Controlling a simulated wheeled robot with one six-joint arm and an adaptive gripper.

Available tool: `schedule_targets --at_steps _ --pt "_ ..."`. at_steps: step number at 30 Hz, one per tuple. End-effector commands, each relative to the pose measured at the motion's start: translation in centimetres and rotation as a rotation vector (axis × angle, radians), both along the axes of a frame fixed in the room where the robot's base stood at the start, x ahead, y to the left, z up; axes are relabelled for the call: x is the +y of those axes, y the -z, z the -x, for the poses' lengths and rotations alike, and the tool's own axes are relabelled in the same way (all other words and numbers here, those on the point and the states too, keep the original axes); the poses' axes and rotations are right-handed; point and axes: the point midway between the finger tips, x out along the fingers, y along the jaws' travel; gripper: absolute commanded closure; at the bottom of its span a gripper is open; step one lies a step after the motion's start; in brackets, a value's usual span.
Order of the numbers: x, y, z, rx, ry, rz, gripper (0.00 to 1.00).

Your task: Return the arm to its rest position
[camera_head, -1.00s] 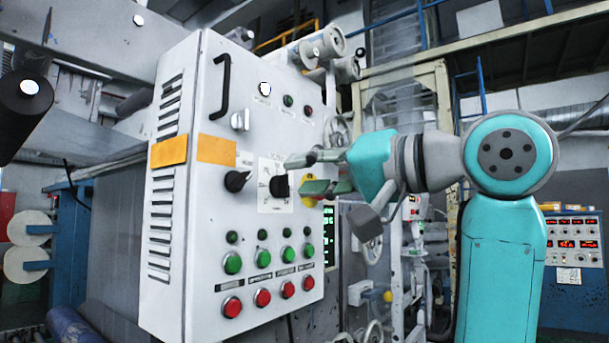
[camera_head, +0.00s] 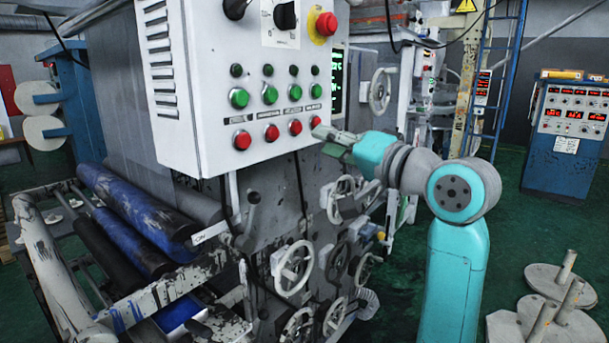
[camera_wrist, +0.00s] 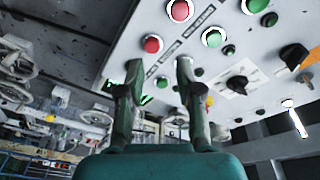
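My teal arm (camera_head: 455,270) stands at the right of the head view, bent over at its top. My gripper (camera_head: 326,140) points left, in front of the lower right corner of the white control cabinet (camera_head: 205,95). In the wrist view, my gripper's two fingers (camera_wrist: 157,75) are apart with nothing between them, and the panel shows behind them. I cannot tell the exact gap between fingertips and panel; no touch is visible.
The panel carries red buttons (camera_head: 271,132), green buttons (camera_head: 270,95), a black knob (camera_head: 285,15) and a red emergency stop (camera_head: 326,23). Handwheels (camera_head: 294,268) stick out below. Grey spools (camera_head: 560,325) stand at right. Green floor (camera_head: 400,300) lies between machine and spools.

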Motion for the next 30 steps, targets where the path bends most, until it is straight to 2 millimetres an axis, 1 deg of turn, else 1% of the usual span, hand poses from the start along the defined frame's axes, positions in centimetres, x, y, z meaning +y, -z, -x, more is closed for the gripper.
schedule_targets --at_steps 1,4,8,9,14,15,17,18,20,21,23,24,26,27,29,30 --pt "-0.3 2.6 -0.5 0.011 0.021 -0.005 0.65" --pt "-1.0 6.8 -1.0 0.019 0.064 -0.012 0.65" --pt "-2.0 12.3 -1.1 0.027 0.122 -0.012 0.65" --pt "-2.3 14.0 -1.0 0.029 0.139 -0.010 0.65" --pt "-3.6 20.5 -0.1 0.039 0.213 0.006 0.65" --pt "-4.0 22.1 0.3 0.041 0.232 0.013 0.65" --pt "-4.5 24.5 0.9 0.044 0.259 0.022 0.65" --pt "-4.8 26.0 1.4 0.046 0.277 0.032 0.65" --pt "-5.3 28.3 2.3 0.050 0.304 0.045 0.65" --pt "-5.6 29.8 3.0 0.050 0.322 0.056 0.65" --pt "-6.2 31.9 4.0 0.054 0.348 0.073 0.65" --pt "-6.5 33.3 4.8 0.055 0.365 0.086 0.65" --pt "-7.0 35.3 6.0 0.056 0.390 0.105 0.65" --pt "-7.3 36.6 6.9 0.058 0.406 0.119 0.65" --pt "-7.8 38.5 8.2 0.060 0.430 0.142 0.65" --pt "-8.1 39.7 9.2 0.062 0.445 0.158 0.65"
